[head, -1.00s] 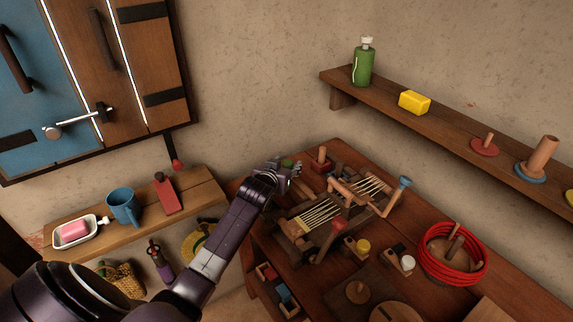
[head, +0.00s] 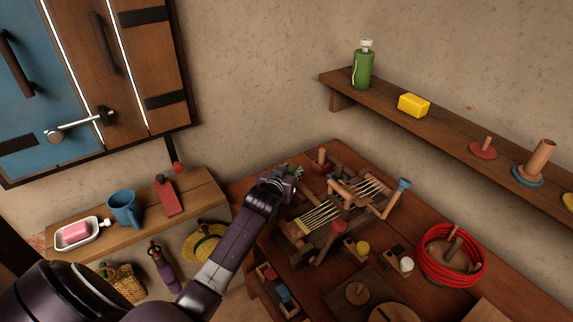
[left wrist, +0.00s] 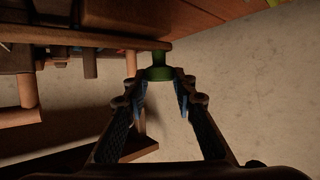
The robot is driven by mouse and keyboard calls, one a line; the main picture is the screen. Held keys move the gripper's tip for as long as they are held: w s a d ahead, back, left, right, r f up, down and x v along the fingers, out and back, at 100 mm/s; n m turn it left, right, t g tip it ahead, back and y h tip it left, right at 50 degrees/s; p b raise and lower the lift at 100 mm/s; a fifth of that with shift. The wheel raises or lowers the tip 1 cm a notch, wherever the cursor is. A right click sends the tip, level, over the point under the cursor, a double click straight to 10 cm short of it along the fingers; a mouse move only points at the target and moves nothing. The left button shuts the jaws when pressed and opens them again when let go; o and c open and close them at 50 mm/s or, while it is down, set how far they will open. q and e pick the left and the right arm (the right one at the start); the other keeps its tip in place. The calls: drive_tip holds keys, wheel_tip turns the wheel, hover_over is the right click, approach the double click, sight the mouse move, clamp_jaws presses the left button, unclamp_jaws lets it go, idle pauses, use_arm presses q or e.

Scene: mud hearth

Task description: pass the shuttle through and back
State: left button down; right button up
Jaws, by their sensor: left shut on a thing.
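The small wooden loom (head: 350,205) stands on the workbench, with pale threads (head: 318,216) stretched across its near left part and more threads at its far right. It carries a red knob (head: 339,227) and a blue-topped handle (head: 403,185). My left gripper (head: 292,174) is at the loom's left back side. It is shut on a green piece (left wrist: 158,66), seen between the fingertips in the left wrist view; I cannot tell whether this is the shuttle. In the head view the gripper mostly hides the green piece. My right gripper is not in view.
A red rope coil (head: 449,254) lies on the workbench to the right. A yellow-topped piece (head: 362,247) and a white-topped piece (head: 405,264) stand before the loom. A wall shelf (head: 445,118) runs above. A side shelf (head: 200,190) holds a blue mug (head: 124,208).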

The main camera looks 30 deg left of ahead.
use_arm(q)
drive_tip(key=d, duration=0.2)
drive_tip(key=s+d+p, duration=0.1)
drive_tip(key=d, duration=0.1)
drive_tip(key=s+d, duration=0.1)
drive_tip(key=d, duration=0.1)
drive_tip(key=shift+s+d, duration=0.1)
drive_tip(key=shift+s, duration=0.15)
drive_tip(key=c, duration=1.6)
unclamp_jaws()
drive_tip(key=shift+s, duration=0.1)
drive_tip(key=v, duration=1.2)
